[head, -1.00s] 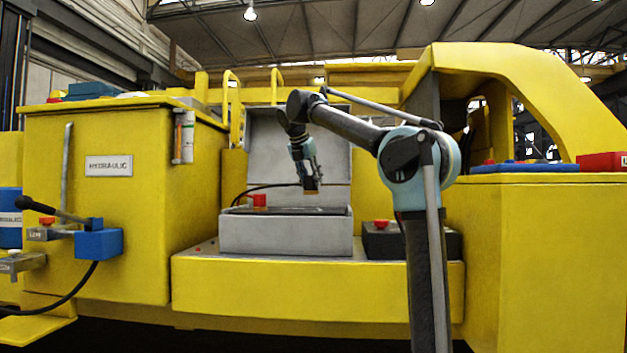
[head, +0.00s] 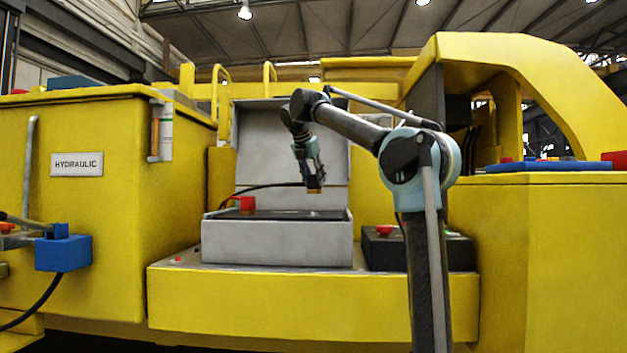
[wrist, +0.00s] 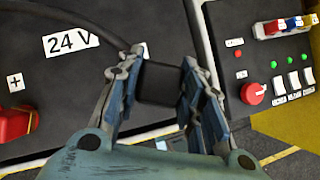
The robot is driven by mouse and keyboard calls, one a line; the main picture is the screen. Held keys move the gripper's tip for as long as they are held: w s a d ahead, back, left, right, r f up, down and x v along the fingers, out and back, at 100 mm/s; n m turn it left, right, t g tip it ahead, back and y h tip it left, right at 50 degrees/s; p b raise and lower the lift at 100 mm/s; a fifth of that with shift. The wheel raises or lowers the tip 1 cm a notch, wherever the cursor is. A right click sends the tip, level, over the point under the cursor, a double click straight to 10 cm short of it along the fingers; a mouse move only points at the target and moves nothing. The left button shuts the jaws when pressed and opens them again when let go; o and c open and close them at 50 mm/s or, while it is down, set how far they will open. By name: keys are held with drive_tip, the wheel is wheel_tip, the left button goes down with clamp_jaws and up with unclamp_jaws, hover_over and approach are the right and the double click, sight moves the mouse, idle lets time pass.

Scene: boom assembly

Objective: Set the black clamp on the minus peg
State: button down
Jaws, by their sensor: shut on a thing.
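My gripper (head: 315,184) hangs above the open grey battery box (head: 277,242) in the head view. In the wrist view its two fingers are shut on the black clamp (wrist: 159,83), a dark block with a black cable running to the upper left. The dark battery top (wrist: 85,85) lies below, with a "24 V" label (wrist: 70,42) and a plus mark. A white label (wrist: 143,50) beside the fingers is partly covered. The minus peg is hidden from view. I cannot tell the gap between clamp and battery.
A red clamp (wrist: 14,124) sits by the plus mark; it also shows in the head view (head: 247,203). The box's raised lid (head: 270,150) stands behind my gripper. A dark control box (wrist: 265,70) with a red button and switches is to the right.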

sight(311, 192)
drive_tip(key=shift+a+f, duration=0.25)
drive_tip(key=shift+f, duration=1)
drive_tip(key=shift+s+f, duration=0.1)
drive_tip(key=shift+f, duration=1.15)
drive_tip(key=shift+s+f, duration=0.1)
drive_tip(key=shift+f, duration=1.4)
idle(0.7)
drive_tip(key=c, duration=1)
unclamp_jaws()
drive_tip(key=v, duration=1.1)
drive_tip(key=shift+s+r, duration=0.15)
drive_tip(key=shift+r, duration=0.2)
drive_tip(key=shift+s+a, duration=0.1)
drive_tip(key=shift+a, duration=0.05)
